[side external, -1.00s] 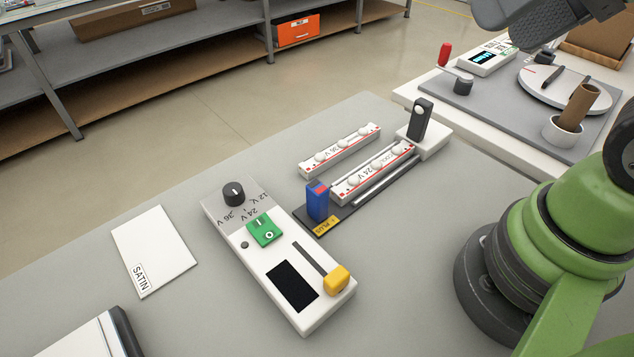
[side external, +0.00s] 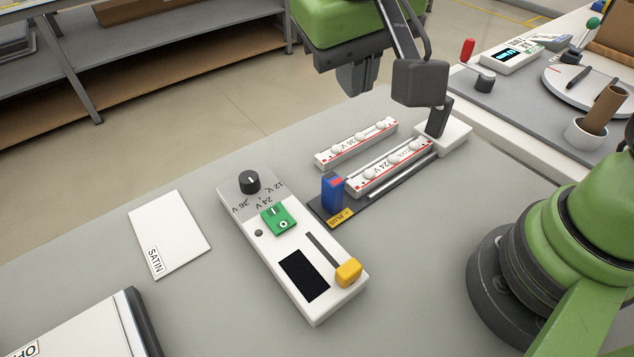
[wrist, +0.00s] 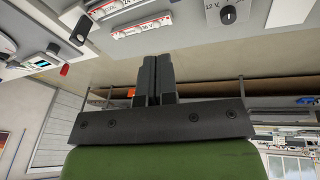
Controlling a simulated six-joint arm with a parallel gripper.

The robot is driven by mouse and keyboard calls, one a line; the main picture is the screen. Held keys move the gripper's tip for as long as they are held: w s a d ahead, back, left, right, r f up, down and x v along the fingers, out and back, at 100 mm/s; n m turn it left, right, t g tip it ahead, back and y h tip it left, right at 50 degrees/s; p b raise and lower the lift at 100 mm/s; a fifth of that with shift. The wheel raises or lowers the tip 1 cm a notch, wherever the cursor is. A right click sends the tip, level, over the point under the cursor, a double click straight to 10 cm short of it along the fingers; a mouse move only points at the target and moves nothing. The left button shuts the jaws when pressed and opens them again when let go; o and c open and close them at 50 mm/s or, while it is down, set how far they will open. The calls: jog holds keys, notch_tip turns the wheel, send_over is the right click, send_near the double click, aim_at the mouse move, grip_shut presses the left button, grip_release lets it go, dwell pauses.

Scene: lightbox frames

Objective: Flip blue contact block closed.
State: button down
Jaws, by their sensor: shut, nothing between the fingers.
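The blue contact block (side external: 332,195), with red on its top, stands upright at the near end of a dark base (side external: 330,213), beside a yellow tag (side external: 340,217). A white 24 V light strip (side external: 390,168) lies along that base. My gripper (side external: 356,88) hangs at the top of the side view, above and behind the strips, well clear of the block. In the wrist view my gripper's fingers (wrist: 154,58) are together with nothing between them. The block is not visible in the wrist view.
A white control box (side external: 290,245) with a knob, green switch and yellow slider stands left of the block. A 36 V strip (side external: 355,143) lies behind. A black upright piece (side external: 438,118) stands on a white block at the far end. A SATIN card (side external: 168,233) lies left.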

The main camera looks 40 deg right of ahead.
aim_at(338, 177)
jog(key=a+f+n+t+h, duration=0.1)
jog(key=a+f+t+h, duration=0.1)
jog(key=a+f, duration=0.8)
jog(key=shift+s+a+f+h, duration=0.25)
jog(key=shift+a+f+h, duration=0.1)
jog(key=shift+h, duration=0.25)
jog(key=x, duration=1)
jog(key=shift+w+d, duration=0.15)
jog(key=shift+w, duration=0.1)
jog(key=shift+d+r, duration=0.15)
jog(key=shift+d, duration=1.75)
jog(key=shift+d, duration=1.85)
